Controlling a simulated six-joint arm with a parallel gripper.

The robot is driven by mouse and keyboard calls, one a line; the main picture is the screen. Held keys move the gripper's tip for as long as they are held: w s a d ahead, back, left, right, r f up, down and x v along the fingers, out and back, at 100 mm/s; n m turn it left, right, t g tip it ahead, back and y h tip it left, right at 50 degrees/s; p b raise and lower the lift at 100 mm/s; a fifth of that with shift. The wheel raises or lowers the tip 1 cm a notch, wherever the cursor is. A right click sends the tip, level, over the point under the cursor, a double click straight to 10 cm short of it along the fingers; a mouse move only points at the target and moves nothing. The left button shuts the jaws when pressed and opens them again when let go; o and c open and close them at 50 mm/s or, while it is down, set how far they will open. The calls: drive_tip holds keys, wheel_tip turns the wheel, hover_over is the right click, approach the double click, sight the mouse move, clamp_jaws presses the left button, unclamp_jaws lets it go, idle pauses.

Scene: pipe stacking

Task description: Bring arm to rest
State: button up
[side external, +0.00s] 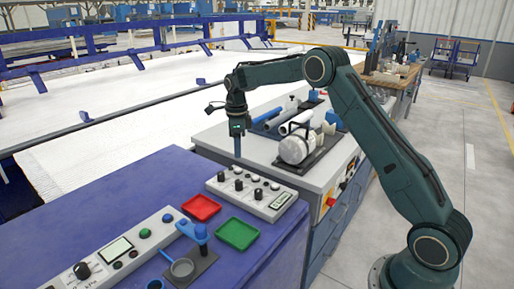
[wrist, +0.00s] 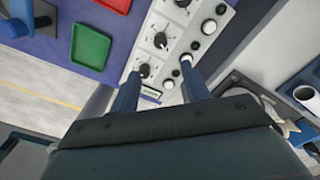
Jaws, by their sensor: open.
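My gripper (side external: 237,146) hangs pointing down above the gap between the blue bench and the grey cabinet. In the wrist view its two blue fingers (wrist: 158,88) stand apart with nothing between them. A control box with knobs and buttons (wrist: 165,45) lies beneath and beyond the fingers. White and blue pipes (side external: 283,119) lie on the grey cabinet top, to the right of my gripper and apart from it. A white pipe end also shows at the right edge of the wrist view (wrist: 304,95).
The blue bench (side external: 120,200) carries a red tray (side external: 201,207), a green tray (side external: 237,234), the knob box (side external: 250,193), a longer control panel (side external: 125,250) and a blue post fixture (side external: 195,240). A round white-faced device (side external: 294,150) stands on the grey cabinet.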

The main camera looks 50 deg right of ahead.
drive_tip(key=s+a+r+n+t, duration=0.1)
drive_tip(key=s+a+r+n, duration=0.3)
drive_tip(key=s+r+n, duration=0.4)
drive_tip(key=s+a+r+n+t, duration=0.2)
drive_tip(key=s+a+r+n, duration=0.35)
drive_tip(key=s+r, duration=0.4)
drive_tip(key=s+a+f+n+t, duration=0.1)
drive_tip(key=s+a+f+n, duration=0.1)
drive_tip(key=s+n, duration=0.5)
drive_tip(key=s+a+f+n+t, duration=0.1)
drive_tip(key=s+n, duration=0.6)
drive_tip(key=s, duration=0.7)
drive_tip(key=shift+s+a+f+t, duration=0.2)
drive_tip(key=shift+a+f+t, duration=0.1)
drive_tip(key=shift+a+f, duration=0.1)
